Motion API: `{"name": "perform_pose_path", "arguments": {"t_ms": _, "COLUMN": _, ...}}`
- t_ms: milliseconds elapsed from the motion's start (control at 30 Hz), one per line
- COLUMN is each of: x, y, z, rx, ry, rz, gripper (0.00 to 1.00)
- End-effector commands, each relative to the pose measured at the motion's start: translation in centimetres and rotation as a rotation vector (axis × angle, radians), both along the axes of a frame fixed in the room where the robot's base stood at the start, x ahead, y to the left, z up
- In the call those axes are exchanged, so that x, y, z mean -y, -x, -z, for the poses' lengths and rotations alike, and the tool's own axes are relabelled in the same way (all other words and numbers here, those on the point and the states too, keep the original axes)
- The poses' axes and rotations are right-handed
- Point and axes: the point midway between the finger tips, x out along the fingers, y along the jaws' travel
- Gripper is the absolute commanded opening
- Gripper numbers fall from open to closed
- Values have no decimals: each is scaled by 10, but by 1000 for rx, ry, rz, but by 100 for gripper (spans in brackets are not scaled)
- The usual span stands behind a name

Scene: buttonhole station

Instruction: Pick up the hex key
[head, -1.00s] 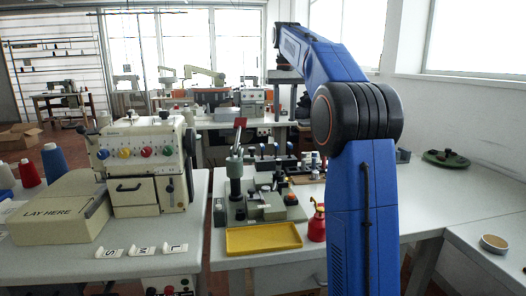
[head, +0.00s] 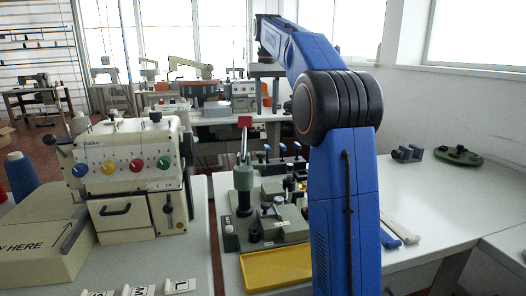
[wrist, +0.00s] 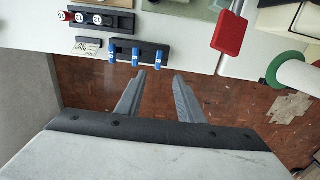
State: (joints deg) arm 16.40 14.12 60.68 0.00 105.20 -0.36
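I cannot make out a hex key for certain in either view. In the wrist view, several blue-handled tools (wrist: 135,55) stand in a dark rack (wrist: 92,42) at the table's edge; their type is too small to tell. My gripper (wrist: 160,75) is open and empty, its two grey fingers apart over the brown floor, just short of that rack. In the head view, similar blue tops (head: 283,148) show behind the green-grey machine (head: 266,228). My blue arm hides part of the bench there, and my fingers cannot be made out.
A yellow tray (head: 277,268) lies before the machine. A cream machine (head: 130,165) with coloured dials stands left. Blue and white pieces (head: 400,231) lie right of my arm; a green dish (head: 457,155) sits farther back. A red plate (wrist: 229,33) is right of the rack.

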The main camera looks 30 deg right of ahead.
Motion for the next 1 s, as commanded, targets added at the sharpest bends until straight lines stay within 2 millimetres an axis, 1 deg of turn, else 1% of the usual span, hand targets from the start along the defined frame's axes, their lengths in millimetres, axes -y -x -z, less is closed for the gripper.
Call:
{"name": "perform_pose_path", "arguments": {"t_ms": 300, "x": 0, "y": 1, "z": 55, "rx": -3, "ry": -1, "rz": 0, "gripper": 34}}
{"name": "perform_pose_path", "arguments": {"t_ms": 533, "x": 0, "y": 1, "z": 93, "rx": -2, "ry": -1, "rz": 0, "gripper": 34}}
{"name": "perform_pose_path", "arguments": {"t_ms": 600, "x": 0, "y": 1, "z": 102, "rx": -2, "ry": -1, "rz": 0, "gripper": 34}}
{"name": "perform_pose_path", "arguments": {"t_ms": 700, "x": 0, "y": 0, "z": 110, "rx": -1, "ry": 0, "rz": 0, "gripper": 34}}
{"name": "perform_pose_path", "arguments": {"t_ms": 867, "x": 1, "y": 0, "z": 118, "rx": -1, "ry": 0, "rz": 0, "gripper": 34}}
{"name": "perform_pose_path", "arguments": {"t_ms": 1000, "x": 3, "y": -1, "z": 134, "rx": -3, "ry": -1, "rz": 0, "gripper": 34}}
